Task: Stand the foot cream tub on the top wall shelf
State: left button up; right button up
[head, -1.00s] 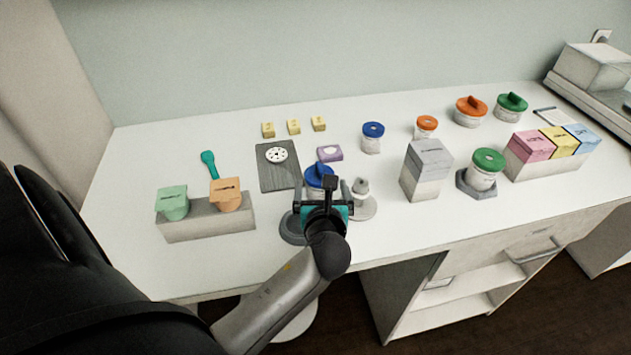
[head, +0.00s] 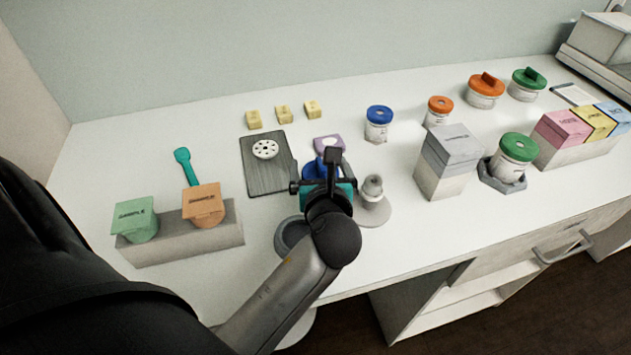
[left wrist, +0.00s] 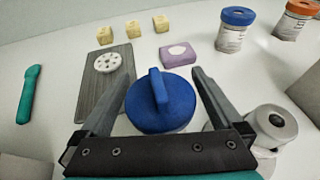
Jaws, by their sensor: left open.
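A tub with a blue ridged lid (head: 314,168) stands on the white table, mostly hidden by my left gripper (head: 324,180) in the head view. In the left wrist view, the blue lid (left wrist: 162,103) lies between the two open fingers of my left gripper (left wrist: 161,80), with a finger on each side. I cannot tell whether the fingers touch it. No label on this tub shows, so I cannot tell which cream it holds. Other lidded tubs are orange (head: 485,91) and green (head: 515,158). The top wall shelf and my right gripper are not in view.
A grey ring holder (head: 290,238) and a grey-white stand (head: 373,205) flank my gripper. A dark board (head: 264,179), a purple box (head: 328,143) and a tall grey box (head: 449,165) stand nearby.

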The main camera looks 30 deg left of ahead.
pick_arm(q)
jog(key=shift+w+a+f, duration=0.1)
jog(key=shift+w+a, duration=0.1)
jog(key=shift+w, duration=0.05)
jog(key=shift+d, duration=0.1)
jog(key=shift+c, duration=0.9)
jog(key=c, duration=1.2)
notch_tip(320, 180, up, 20)
jog(key=p, duration=0.9)
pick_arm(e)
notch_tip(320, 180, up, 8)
pick_arm(q)
jog(key=shift+m+t+h, duration=0.6)
jog(key=shift+m+h, duration=0.3)
jog(key=s+d+f+b, duration=0.1)
jog(key=d+f+b, duration=0.1)
jog(key=d, duration=0.1)
jog(key=s+d+f+b, duration=0.1)
jog(key=d+f+b, duration=0.1)
jog(key=d+f, duration=0.1)
jog(key=s+d+f+b, duration=0.1)
jog(key=d+f+b, duration=0.1)
jog(key=d, duration=0.1)
jog(key=shift+s+d+f+b, duration=0.3)
jog(key=shift+d+b, duration=0.05)
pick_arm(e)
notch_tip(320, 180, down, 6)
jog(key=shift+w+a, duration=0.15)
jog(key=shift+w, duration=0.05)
